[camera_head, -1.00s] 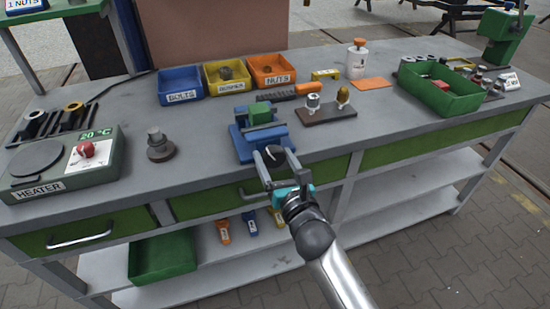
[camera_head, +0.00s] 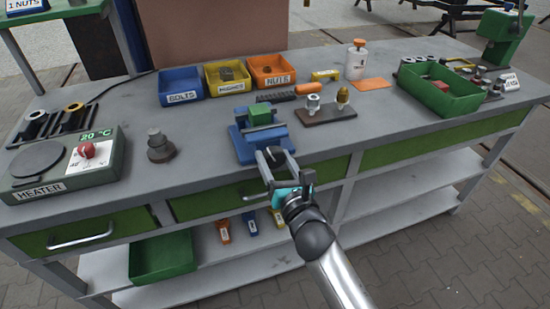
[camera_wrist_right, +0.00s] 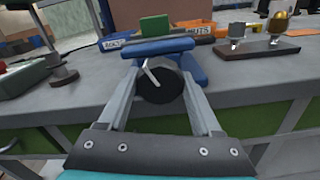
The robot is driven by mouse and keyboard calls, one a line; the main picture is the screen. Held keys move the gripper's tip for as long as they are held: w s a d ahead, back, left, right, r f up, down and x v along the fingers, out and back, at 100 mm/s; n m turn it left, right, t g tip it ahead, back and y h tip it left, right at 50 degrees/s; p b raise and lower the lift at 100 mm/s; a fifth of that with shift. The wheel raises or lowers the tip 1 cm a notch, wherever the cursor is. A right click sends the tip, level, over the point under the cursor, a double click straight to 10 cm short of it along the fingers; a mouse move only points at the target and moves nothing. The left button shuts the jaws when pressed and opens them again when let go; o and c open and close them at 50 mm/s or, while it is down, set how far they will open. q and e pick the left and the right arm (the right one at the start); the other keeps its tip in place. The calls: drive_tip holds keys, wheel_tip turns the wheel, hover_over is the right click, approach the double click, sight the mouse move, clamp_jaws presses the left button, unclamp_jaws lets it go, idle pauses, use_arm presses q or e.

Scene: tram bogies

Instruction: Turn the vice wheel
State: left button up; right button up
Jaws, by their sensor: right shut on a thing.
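A blue vice (camera_head: 257,139) stands at the front edge of the grey bench, with a green block (camera_head: 260,115) on top between its jaws. Its dark round wheel (camera_wrist_right: 158,82) faces me at the vice's front and bears a pale slanted mark. My right gripper (camera_head: 278,158) has its two grey fingers on either side of the wheel and is shut on it. In the right wrist view the fingers (camera_wrist_right: 158,90) touch the wheel's left and right rim, and the vice (camera_wrist_right: 148,47) shows behind. My left gripper is not in view.
Blue, yellow and orange bins (camera_head: 227,76) stand behind the vice. A heater (camera_head: 66,165) is at the left and a small holder with fittings (camera_head: 326,115) at the right. A green tray (camera_head: 440,90) stands further right.

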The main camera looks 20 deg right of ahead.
drive_tip(key=m+p, duration=0.1)
drive_tip(key=m, duration=0.5)
drive_tip(key=shift+p, duration=0.35)
drive_tip(key=m+p, duration=0.1)
drive_tip(key=m, duration=0.4)
drive_tip(key=shift+r+p, duration=0.1)
drive_tip(key=shift+p, duration=0.25)
drive_tip(key=m+p, duration=0.2)
drive_tip(key=m, duration=0.4)
drive_tip(key=shift+m, duration=0.4)
drive_tip(key=m+p, duration=0.2)
drive_tip(key=m, duration=0.3)
drive_tip(key=m+p, duration=0.2)
drive_tip(key=m, duration=0.3)
drive_tip(key=shift+m, duration=0.4)
drive_tip(key=m+p, duration=0.1)
drive_tip(key=m, duration=0.3)
drive_tip(key=shift+m, duration=0.3)
drive_tip(key=m+p, duration=0.1)
drive_tip(key=m, duration=0.9)
drive_tip(key=shift+m, duration=0.3)
